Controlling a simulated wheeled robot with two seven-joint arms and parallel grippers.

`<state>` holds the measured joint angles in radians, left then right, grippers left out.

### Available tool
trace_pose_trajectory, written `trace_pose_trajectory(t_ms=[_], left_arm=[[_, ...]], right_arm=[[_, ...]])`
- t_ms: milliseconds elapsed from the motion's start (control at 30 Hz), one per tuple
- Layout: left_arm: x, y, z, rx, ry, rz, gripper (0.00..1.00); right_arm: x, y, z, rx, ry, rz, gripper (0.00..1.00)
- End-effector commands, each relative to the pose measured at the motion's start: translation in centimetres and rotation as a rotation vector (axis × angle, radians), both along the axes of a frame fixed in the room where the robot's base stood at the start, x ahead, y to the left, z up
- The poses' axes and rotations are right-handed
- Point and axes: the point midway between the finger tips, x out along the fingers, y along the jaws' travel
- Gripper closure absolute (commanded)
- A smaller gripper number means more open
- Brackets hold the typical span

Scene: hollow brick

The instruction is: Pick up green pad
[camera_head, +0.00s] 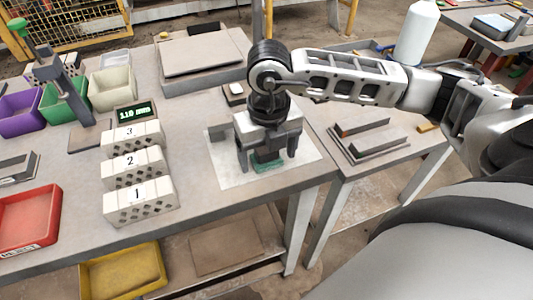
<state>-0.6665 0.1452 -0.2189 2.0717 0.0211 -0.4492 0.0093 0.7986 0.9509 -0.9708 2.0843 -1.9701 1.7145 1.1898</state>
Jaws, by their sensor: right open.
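A green pad (267,165) lies on a pale square sheet (228,177) near the right end of the workbench. My right gripper (267,160) points down over the pad, its two fingers apart on the left and right of it. The gripper body hides the back of the pad. I cannot tell whether the fingers touch the pad. My left gripper is not in the view.
Hollow bricks numbered 1 (140,202), 2 (134,168) and 3 (131,138) stand in a row to the left. A red tray (28,217) and colored bins, including a purple one (20,114), are further left. A grey plate (202,53) lies behind.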

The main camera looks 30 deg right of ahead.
Motion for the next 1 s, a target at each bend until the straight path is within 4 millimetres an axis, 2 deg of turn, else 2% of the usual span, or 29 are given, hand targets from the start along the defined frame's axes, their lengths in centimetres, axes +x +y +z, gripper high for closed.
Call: trace_pose_trajectory(t_ms=[67,233,267,667,867,1000], left_arm=[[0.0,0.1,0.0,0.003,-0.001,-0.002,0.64],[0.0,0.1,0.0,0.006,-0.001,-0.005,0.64],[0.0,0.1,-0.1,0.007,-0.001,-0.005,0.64],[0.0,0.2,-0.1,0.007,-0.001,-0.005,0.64],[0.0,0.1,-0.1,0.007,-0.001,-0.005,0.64],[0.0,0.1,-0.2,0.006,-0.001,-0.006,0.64]], right_arm=[[0.0,0.0,0.0,0.000,0.000,0.000,0.20],[0.0,0.0,0.0,0.000,0.000,0.000,0.65],[0.0,0.0,0.0,0.000,0.000,0.000,0.68],[0.0,0.0,0.6,0.002,-0.001,0.000,0.69],[0.1,0.0,3.0,0.001,-0.005,0.000,0.69],[-1.2,1.7,5.6,0.003,-0.008,0.008,0.69]])
